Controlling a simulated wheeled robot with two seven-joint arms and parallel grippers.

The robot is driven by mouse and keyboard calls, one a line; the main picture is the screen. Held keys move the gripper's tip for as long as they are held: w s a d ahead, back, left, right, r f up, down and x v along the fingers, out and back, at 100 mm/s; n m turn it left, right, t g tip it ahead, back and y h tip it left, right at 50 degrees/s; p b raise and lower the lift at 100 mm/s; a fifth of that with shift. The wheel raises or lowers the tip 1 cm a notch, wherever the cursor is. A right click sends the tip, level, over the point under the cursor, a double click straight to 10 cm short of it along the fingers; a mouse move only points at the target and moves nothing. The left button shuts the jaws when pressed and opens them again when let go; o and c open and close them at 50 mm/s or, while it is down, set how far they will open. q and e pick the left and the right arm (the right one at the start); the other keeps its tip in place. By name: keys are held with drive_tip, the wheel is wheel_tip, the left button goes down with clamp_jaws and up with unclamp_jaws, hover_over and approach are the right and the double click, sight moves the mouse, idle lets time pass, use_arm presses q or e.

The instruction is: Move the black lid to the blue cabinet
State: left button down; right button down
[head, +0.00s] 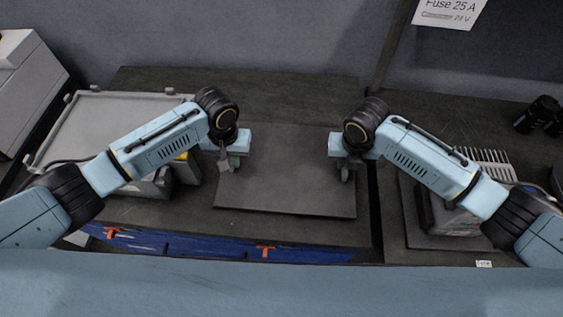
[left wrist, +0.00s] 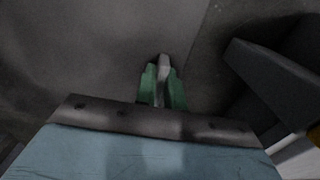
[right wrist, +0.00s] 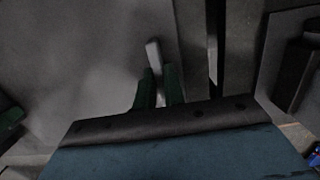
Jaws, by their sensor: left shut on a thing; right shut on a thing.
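The black lid (head: 285,190) is a flat dark plate lying in the middle of the dark bench; it fills much of the left wrist view (left wrist: 80,55) and right wrist view (right wrist: 85,60) as a grey surface. My left gripper (head: 231,164) is at its left side, with green fingers shut on a small grey upright handle (left wrist: 164,72). My right gripper (head: 345,172) is at its right side, shut on a similar grey handle (right wrist: 153,54). A dark blue front with orange handles (head: 200,245) runs along the bench's front edge; I cannot tell whether it is the blue cabinet.
A grey tray-like panel (head: 90,125) lies at the left, with a box with yellow (head: 185,168) near my left arm. A finned grey part (head: 485,160) sits at the right under my right arm. Black binoculars-like object (head: 538,115) stands far right. Bench behind the lid is clear.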

use_arm(q)
drive_tip(key=shift+f+b, duration=0.4)
drive_tip(key=shift+f, duration=0.15)
use_arm(e)
drive_tip(key=shift+f, duration=0.55)
use_arm(q)
drive_tip(key=c, duration=1.5)
unclamp_jaws()
use_arm(e)
drive_tip(key=c, duration=1.5)
unclamp_jaws()
drive_tip(key=shift+r, duration=0.2)
use_arm(q)
wheel_tip(320, 180, up, 12)
use_arm(e)
drive_tip(key=r, duration=0.4)
drive_tip(key=s+r, duration=0.1)
drive_tip(key=r, duration=0.6)
drive_tip(key=shift+s+r, duration=0.25)
drive_tip(key=shift+r, duration=0.05)
use_arm(q)
drive_tip(key=shift+s, duration=0.15)
use_arm(e)
drive_tip(key=shift+s+f, duration=0.1)
